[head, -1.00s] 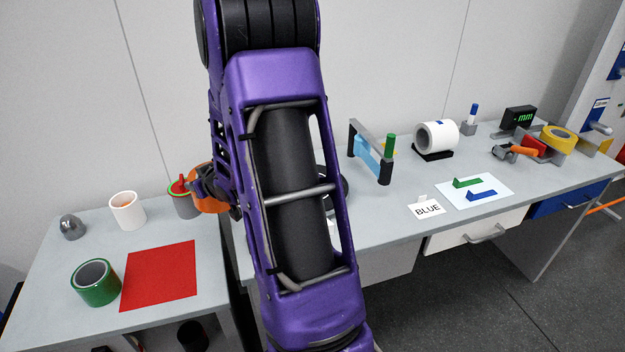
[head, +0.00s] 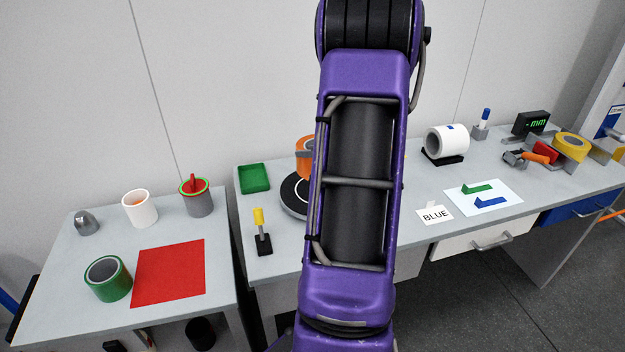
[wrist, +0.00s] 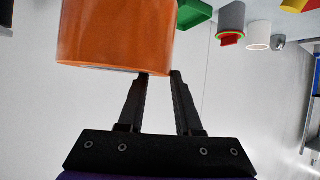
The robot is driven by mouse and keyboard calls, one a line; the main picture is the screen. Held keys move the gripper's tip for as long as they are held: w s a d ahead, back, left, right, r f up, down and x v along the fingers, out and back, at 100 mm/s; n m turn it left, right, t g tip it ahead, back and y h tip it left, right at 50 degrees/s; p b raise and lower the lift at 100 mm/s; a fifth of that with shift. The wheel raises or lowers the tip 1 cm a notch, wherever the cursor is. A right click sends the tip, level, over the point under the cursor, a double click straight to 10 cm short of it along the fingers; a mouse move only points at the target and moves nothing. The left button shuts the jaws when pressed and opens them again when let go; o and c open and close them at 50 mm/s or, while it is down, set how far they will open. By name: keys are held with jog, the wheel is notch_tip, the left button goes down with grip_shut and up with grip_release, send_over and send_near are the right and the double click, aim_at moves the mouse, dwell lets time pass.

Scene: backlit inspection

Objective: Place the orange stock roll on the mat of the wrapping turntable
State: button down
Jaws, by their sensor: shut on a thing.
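The orange stock roll (head: 303,144) is partly hidden behind my arm in the head view. It appears over or on the wrapping turntable (head: 288,199), a dark disc with a pale ring, also partly hidden. I cannot tell whether the roll touches the mat. In the wrist view my gripper (wrist: 158,76) is shut on the orange roll (wrist: 115,35), which fills the upper left at the fingertips. In the head view my arm hides most of the gripper.
The left table holds a grey cup (head: 198,200), white roll (head: 140,208), green roll (head: 107,279) and red mat (head: 168,273).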

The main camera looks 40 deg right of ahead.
jog(key=shift+w+f+b, duration=0.1)
jog(key=shift+f+b, duration=0.55)
jog(key=shift+f, duration=2.9)
jog(key=shift+f, duration=0.15)
jog(key=c, duration=0.6)
grip_release()
jog(key=shift+s, duration=0.3)
jog(key=p+v, duration=0.1)
jog(key=v, duration=1)
jog(key=shift+s+r, duration=0.2)
jog(key=shift+r, duration=0.05)
jog(key=shift+a, duration=0.1)
